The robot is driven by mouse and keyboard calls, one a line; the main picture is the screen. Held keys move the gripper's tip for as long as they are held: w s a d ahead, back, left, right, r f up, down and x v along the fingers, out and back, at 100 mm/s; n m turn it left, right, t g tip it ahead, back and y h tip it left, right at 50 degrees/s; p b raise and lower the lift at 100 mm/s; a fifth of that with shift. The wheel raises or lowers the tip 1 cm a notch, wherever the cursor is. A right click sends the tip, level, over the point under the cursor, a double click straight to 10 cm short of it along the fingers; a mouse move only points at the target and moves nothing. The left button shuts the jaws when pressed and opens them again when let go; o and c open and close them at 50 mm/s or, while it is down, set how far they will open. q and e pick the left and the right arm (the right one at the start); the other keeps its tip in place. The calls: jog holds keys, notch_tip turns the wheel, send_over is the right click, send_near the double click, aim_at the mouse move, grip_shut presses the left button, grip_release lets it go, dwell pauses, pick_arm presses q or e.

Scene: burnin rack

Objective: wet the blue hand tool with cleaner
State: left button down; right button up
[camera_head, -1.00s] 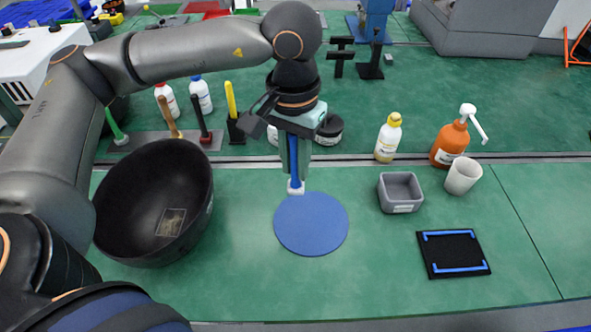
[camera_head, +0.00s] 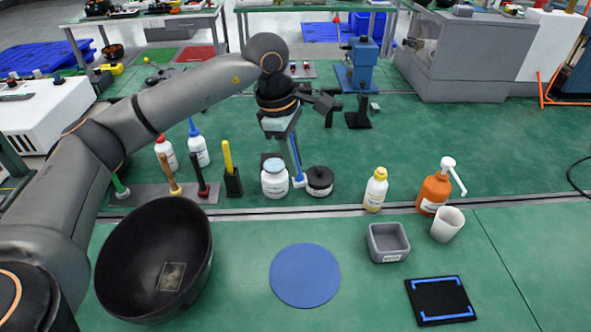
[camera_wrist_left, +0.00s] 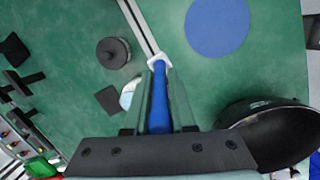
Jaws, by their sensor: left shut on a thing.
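My left gripper (camera_head: 287,138) is shut on the blue hand tool (camera_head: 296,158), which points down with its white head (camera_head: 299,181) lowest. In the head view the head shows between an open-looking white jar (camera_head: 274,184) with a pale blue top and a black lidded pot (camera_head: 320,184). Whether the head touches either is unclear. In the left wrist view the blue handle (camera_wrist_left: 159,100) runs between the fingers. The white jar (camera_wrist_left: 127,98) is partly hidden by a finger there. My right gripper is not in view. Which vessel holds the cleaner is not readable.
A blue disc (camera_head: 305,275) lies on the front table, with a large black bowl (camera_head: 125,275) left of it. A grey bin (camera_head: 388,255), white cup (camera_head: 447,232), yellow-capped bottle (camera_head: 375,192) and orange pump bottle (camera_head: 433,194) stand right. A tool rack (camera_head: 150,192) stands left.

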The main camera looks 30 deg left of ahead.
pick_arm(q)
jog(key=w+a+r+n+t+y+p, duration=0.1)
jog(key=w+a+n+y+p, duration=0.2)
jog(key=n, duration=0.6)
jog(key=w+a+r+n+t+y+p, duration=0.1)
jog(key=w+a+n+p, duration=0.2)
jog(key=a+n, duration=0.4)
jog(key=shift+n, duration=0.5)
jog(key=shift+s+d+f+b, duration=0.1)
jog(key=shift+d+f+b, duration=0.15)
jog(key=shift+f+b, duration=0.55)
jog(key=shift+s+d+f+b, duration=0.1)
jog(key=shift+d+f+b, duration=0.1)
jog(key=shift+f+b, duration=0.6)
jog(key=shift+s+d+f+b, duration=0.1)
jog(key=shift+d+f+b, duration=0.25)
jog(key=shift+f, duration=0.75)
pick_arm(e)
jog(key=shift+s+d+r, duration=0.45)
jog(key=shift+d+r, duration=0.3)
pick_arm(q)
jog(key=shift+a+f+b, duration=0.1)
jog(key=shift+f+b, duration=0.9)
jog(key=shift+f, duration=0.2)
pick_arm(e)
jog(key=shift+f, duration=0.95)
